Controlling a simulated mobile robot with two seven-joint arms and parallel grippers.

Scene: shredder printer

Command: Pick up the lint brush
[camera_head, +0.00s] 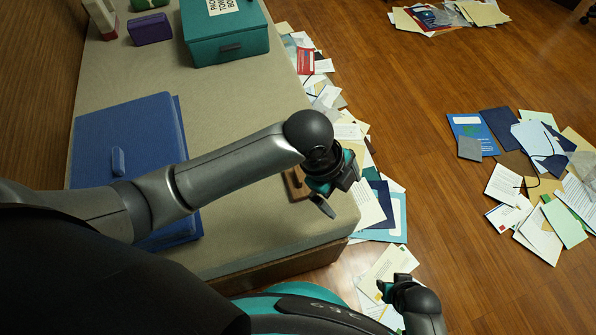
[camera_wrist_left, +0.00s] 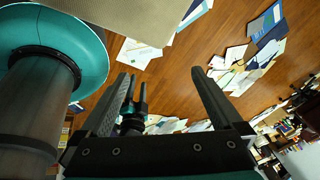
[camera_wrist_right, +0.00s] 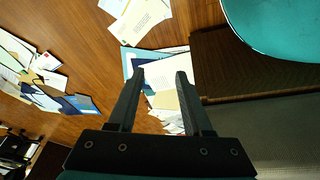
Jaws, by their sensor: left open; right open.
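A small brown wooden-looking object (camera_head: 295,184) lies on the beige table near its right edge. It may be the lint brush, but my left gripper and arm partly hide it and I cannot tell for sure. My left gripper (camera_head: 327,200) is above and just right of it, at the table's edge, apart from it. In the left wrist view the left fingers (camera_wrist_left: 160,73) are spread with nothing between them. My right gripper (camera_head: 388,287) is low, off the table's front right corner. In the right wrist view its fingers (camera_wrist_right: 160,72) are open and empty.
A blue binder or folder (camera_head: 115,128) lies on the table (camera_head: 235,115), partly under my left arm. A teal box (camera_head: 228,45) and a purple box (camera_head: 149,29) stand at the back. Papers (camera_head: 388,265) litter the floor beside the table, with another pile (camera_head: 545,230) farther right.

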